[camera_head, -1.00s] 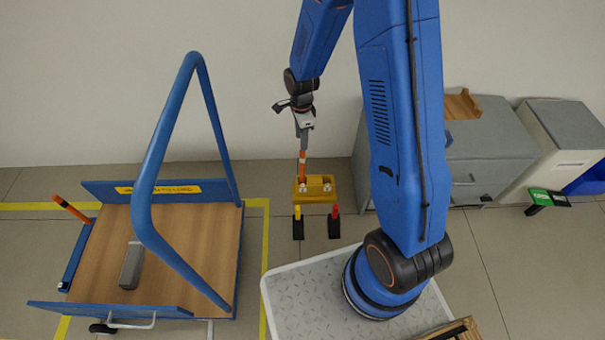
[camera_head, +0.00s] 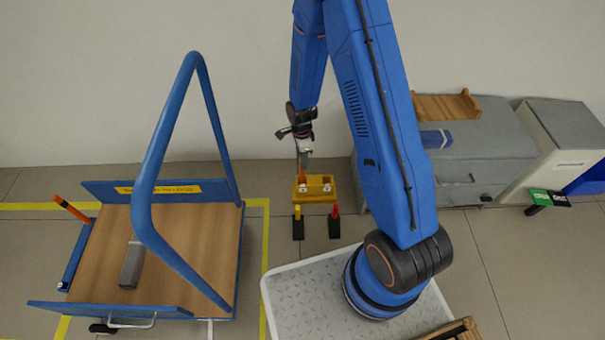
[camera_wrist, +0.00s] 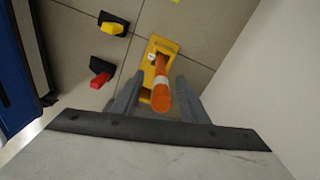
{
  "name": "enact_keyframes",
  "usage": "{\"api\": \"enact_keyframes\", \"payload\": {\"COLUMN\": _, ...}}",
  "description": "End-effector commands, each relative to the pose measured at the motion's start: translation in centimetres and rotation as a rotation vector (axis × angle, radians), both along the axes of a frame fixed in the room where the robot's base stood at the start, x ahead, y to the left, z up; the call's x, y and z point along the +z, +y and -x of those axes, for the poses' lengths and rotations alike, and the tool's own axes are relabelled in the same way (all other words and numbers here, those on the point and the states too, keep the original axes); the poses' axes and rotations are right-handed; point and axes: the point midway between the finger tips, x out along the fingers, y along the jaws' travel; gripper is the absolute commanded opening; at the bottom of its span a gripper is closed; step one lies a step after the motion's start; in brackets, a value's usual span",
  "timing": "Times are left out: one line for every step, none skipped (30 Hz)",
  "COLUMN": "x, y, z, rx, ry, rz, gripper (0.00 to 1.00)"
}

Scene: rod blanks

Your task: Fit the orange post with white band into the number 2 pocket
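The orange post with white band (camera_wrist: 161,92) stands end-on between my fingers in the wrist view, its far end at the yellow block. In the head view a short orange part of it (camera_head: 303,180) shows below my gripper (camera_head: 304,164), at the left side of the block. The yellow block (camera_head: 320,194) carries small white labels; I cannot read their numbers or tell how deep the post sits. My gripper (camera_wrist: 157,98) looks open around the post, with a narrow gap on each side.
A yellow piece (camera_head: 297,212) and a red piece (camera_head: 335,212) with black bases stand below the block. A blue cart (camera_head: 190,235) with a grey bar (camera_head: 132,265) is at left. Grey cabinets (camera_head: 485,150) stand at right, one with a wooden rack (camera_head: 447,106).

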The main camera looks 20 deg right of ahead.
Motion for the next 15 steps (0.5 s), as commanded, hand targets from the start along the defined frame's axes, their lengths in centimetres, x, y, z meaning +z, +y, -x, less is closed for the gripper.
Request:
{"api": "enact_keyframes", "payload": {"x": -0.1, "y": 0.0, "z": 0.0, "rx": 0.0, "ry": 0.0, "rz": 0.0, "gripper": 0.4}}
{"api": "enact_keyframes", "payload": {"x": -0.2, "y": 0.0, "z": 0.0, "rx": 0.0, "ry": 0.0, "rz": 0.0, "gripper": 0.4}}
{"api": "enact_keyframes", "payload": {"x": -0.4, "y": 0.0, "z": 0.0, "rx": 0.0, "ry": 0.001, "rz": 0.0, "gripper": 0.4}}
{"api": "enact_keyframes", "payload": {"x": -0.6, "y": 0.0, "z": 0.0, "rx": 0.0, "ry": 0.001, "rz": 0.0, "gripper": 0.4}}
{"api": "enact_keyframes", "payload": {"x": -0.9, "y": -0.1, "z": 0.0, "rx": 0.0, "ry": 0.002, "rz": 0.0, "gripper": 0.4}}
{"api": "enact_keyframes", "payload": {"x": -1.3, "y": -0.1, "z": 0.0, "rx": 0.0, "ry": 0.002, "rz": 0.0, "gripper": 0.4}}
{"api": "enact_keyframes", "payload": {"x": -1.7, "y": -0.1, "z": 0.0, "rx": 0.0, "ry": 0.002, "rz": 0.0, "gripper": 0.4}}
{"api": "enact_keyframes", "payload": {"x": -2.0, "y": -0.1, "z": 0.0, "rx": 0.0, "ry": 0.002, "rz": 0.0, "gripper": 0.4}}
{"api": "enact_keyframes", "payload": {"x": -2.6, "y": -0.2, "z": 0.0, "rx": 0.0, "ry": 0.003, "rz": 0.0, "gripper": 0.4}}
{"api": "enact_keyframes", "payload": {"x": -3.0, "y": -0.2, "z": -0.1, "rx": 0.0, "ry": 0.004, "rz": 0.0, "gripper": 0.4}}
{"api": "enact_keyframes", "payload": {"x": -3.3, "y": -0.2, "z": -0.1, "rx": 0.0, "ry": 0.003, "rz": 0.0, "gripper": 0.4}}
{"api": "enact_keyframes", "payload": {"x": -3.8, "y": -0.2, "z": -0.1, "rx": 0.0, "ry": 0.002, "rz": 0.0, "gripper": 0.4}}
{"api": "enact_keyframes", "payload": {"x": -4.1, "y": -0.2, "z": -0.1, "rx": 0.0, "ry": 0.002, "rz": 0.0, "gripper": 0.4}}
{"api": "enact_keyframes", "payload": {"x": -4.4, "y": -0.2, "z": -0.1, "rx": 0.0, "ry": 0.003, "rz": 0.0, "gripper": 0.4}}
{"api": "enact_keyframes", "payload": {"x": -4.7, "y": -0.2, "z": -0.1, "rx": 0.0, "ry": 0.002, "rz": 0.0, "gripper": 0.4}}
